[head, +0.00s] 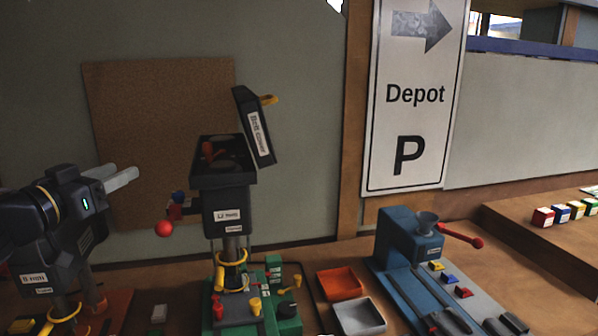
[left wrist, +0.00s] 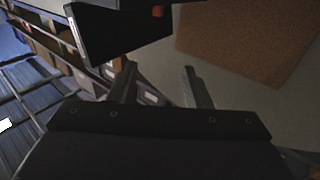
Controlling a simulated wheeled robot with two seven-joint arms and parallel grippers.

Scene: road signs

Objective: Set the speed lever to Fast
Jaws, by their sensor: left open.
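A dark drill-like machine (head: 228,217) stands at the centre-left in the head view, its top housing open. The raised lid (head: 253,127) carries a label that seems to read "Belt cover". A small red lever-like part (head: 208,150) shows inside the housing. A red ball knob (head: 163,229) sticks out at the machine's left side. I cannot tell for sure which is the speed lever, and no "Fast" mark is legible. My left gripper (head: 122,176) is open and empty, left of the housing and apart from it. Its fingers also show in the left wrist view (left wrist: 160,88), below a dark box-like part (left wrist: 115,32).
A cork board (head: 155,110) hangs behind. Another labelled machine (head: 33,278) stands at far left, partly hidden by my arm. Red (head: 340,283) and grey (head: 359,317) trays and a blue machine (head: 410,237) stand to the right. A "Depot P" sign (head: 415,110) is behind.

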